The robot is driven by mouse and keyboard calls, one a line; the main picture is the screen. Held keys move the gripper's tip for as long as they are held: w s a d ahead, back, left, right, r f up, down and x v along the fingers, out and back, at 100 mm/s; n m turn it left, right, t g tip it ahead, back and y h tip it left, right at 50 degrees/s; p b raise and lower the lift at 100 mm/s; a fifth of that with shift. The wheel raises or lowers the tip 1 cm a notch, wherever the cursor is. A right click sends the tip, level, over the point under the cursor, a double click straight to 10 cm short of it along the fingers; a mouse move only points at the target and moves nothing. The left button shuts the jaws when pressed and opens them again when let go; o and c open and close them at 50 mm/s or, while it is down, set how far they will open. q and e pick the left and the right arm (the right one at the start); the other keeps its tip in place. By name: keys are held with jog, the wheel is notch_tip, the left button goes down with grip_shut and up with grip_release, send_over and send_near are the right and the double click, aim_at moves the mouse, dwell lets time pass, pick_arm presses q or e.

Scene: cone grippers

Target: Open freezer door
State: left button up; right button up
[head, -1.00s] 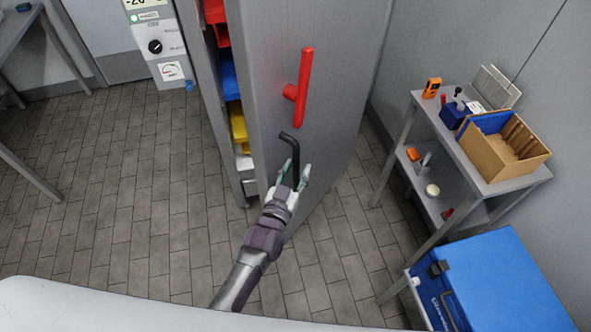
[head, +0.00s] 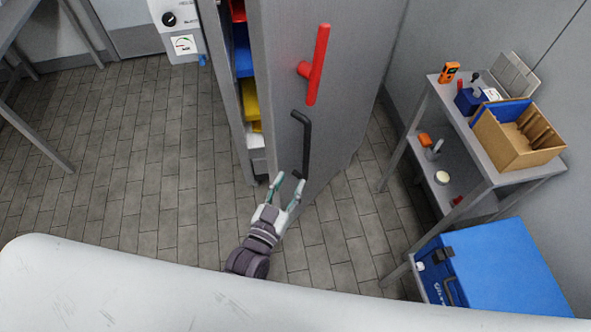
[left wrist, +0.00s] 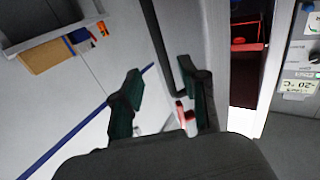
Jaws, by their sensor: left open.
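The grey freezer door (head: 345,130) stands ajar in the head view, with coloured bins showing through the gap at its left. It carries a red handle (head: 317,65) and, below it, a dark bar handle (head: 306,140). My left gripper (head: 287,182) is open, with its fingertips by the lower end of the dark handle; I see nothing held. In the left wrist view, the open fingers (left wrist: 165,103) show, with the dark handle (left wrist: 171,62) beyond them beside the right finger. A small red part shows between the fingers. My right gripper is not in view.
A grey shelf cart (head: 483,160) with a cardboard box (head: 520,150) stands right of the door. A blue cooler box (head: 505,270) is in front of it. A control panel (head: 175,30) is at the upper left. The tiled floor (head: 140,180) left of the door is clear.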

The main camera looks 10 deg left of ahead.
pick_arm(q)
jog(key=shift+s+a, duration=0.1)
jog(key=shift+s, duration=0.2)
